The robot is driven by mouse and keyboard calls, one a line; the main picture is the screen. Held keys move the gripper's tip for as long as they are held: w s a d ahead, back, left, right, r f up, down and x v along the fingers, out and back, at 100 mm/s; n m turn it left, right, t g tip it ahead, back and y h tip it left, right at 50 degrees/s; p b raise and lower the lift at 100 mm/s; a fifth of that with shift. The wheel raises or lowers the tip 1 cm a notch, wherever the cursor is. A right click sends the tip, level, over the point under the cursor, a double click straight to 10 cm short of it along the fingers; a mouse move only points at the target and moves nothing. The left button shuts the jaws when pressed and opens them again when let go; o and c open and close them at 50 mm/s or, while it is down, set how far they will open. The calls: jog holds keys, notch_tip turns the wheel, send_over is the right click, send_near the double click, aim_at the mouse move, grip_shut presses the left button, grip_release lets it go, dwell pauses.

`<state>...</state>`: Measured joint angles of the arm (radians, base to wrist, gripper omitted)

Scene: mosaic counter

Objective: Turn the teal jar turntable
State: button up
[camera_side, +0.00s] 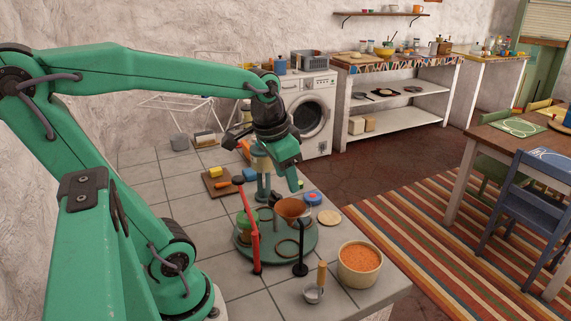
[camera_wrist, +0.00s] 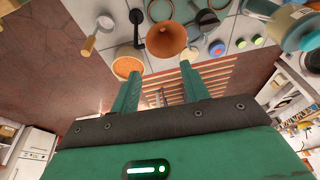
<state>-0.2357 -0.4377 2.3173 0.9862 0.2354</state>
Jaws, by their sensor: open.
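The teal turntable (camera_side: 306,243) is a round disc on the grey tiled counter in the side view. A green jar (camera_side: 244,226) stands at its left, and a copper funnel (camera_side: 292,209) stands toward its back right. Dark rings lie on the disc. A red post (camera_side: 250,228) and a black post (camera_side: 301,252) rise at its front. My gripper (camera_side: 293,188) is above the back of the turntable, pointing down, apart from the disc. In the wrist view my gripper (camera_wrist: 158,70) is open and empty, with the funnel (camera_wrist: 166,38) beyond its fingertips.
A bowl of orange grains (camera_side: 360,262) and a small ladle (camera_side: 314,292) stand to the front right, near the counter edge. A teal-and-cream device (camera_side: 262,170), a wooden board (camera_side: 216,184) and a blue round piece (camera_side: 313,199) lie behind. Bare tiles are at left.

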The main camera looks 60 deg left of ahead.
aim_at(275, 193)
jog(key=a+f+g, duration=0.1)
jog(key=a, duration=0.2)
jog(key=w+a+f+g, duration=0.1)
jog(key=a, duration=0.3)
jog(key=w+a+f+g, duration=0.1)
jog(key=a+f, duration=0.1)
jog(key=a, duration=0.1)
jog(key=shift+w+a+h, duration=0.15)
jog(key=shift+a+h, duration=0.25)
jog(key=shift+f, duration=0.1)
jog(key=shift+f, duration=3.85)
grip_shut()
